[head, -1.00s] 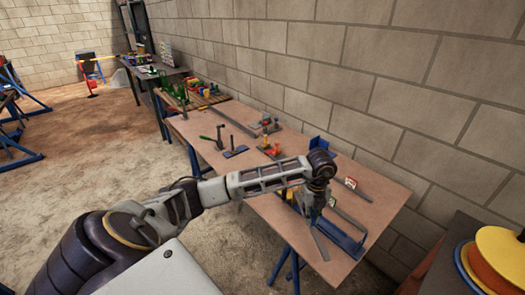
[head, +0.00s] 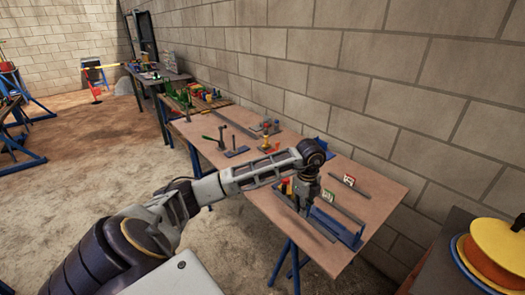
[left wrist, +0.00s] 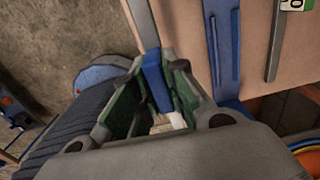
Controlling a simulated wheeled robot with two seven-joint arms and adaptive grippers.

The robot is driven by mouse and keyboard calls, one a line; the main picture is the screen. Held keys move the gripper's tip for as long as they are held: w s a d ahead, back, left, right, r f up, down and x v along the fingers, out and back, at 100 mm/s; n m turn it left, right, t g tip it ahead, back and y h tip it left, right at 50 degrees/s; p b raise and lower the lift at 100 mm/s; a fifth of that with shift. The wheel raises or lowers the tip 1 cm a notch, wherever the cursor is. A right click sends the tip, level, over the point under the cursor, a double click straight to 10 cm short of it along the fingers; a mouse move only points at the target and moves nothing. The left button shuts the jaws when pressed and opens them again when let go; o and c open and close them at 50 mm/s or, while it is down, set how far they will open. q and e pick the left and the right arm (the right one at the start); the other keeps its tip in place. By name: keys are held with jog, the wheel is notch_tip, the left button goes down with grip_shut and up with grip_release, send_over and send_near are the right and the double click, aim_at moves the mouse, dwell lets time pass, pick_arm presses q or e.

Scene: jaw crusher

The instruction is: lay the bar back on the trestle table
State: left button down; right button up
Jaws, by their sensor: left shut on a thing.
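The bar (head: 323,231) is a long, thin grey strip seen in the head view. It runs roughly parallel to a blue channel-shaped part on the trestle table (head: 367,186), on that part's near side. My left gripper (head: 306,207) is over the table's near right part, shut on the bar. In the left wrist view its fingers (left wrist: 157,92) close around a blue piece with a white end; I cannot tell whether this belongs to the bar. Fingers hide the bar's middle. I cannot tell whether the bar touches the tabletop. My right gripper is not in view.
The blue channel-shaped part (head: 341,230) lies close beside the bar. Another grey bar (head: 349,186) and a small green-and-white sign (head: 348,180) are behind it. Clamps and small tools (head: 232,148) stand farther left. A block wall (head: 430,90) borders the table's back; an orange-yellow spool (head: 492,252) is right.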

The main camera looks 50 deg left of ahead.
aim_at(299, 232)
pick_arm(q)
jog(key=shift+f, duration=2.7)
notch_tip(299, 232, down, 4)
jog(key=shift+r, duration=0.1)
jog(key=shift+f, duration=0.5)
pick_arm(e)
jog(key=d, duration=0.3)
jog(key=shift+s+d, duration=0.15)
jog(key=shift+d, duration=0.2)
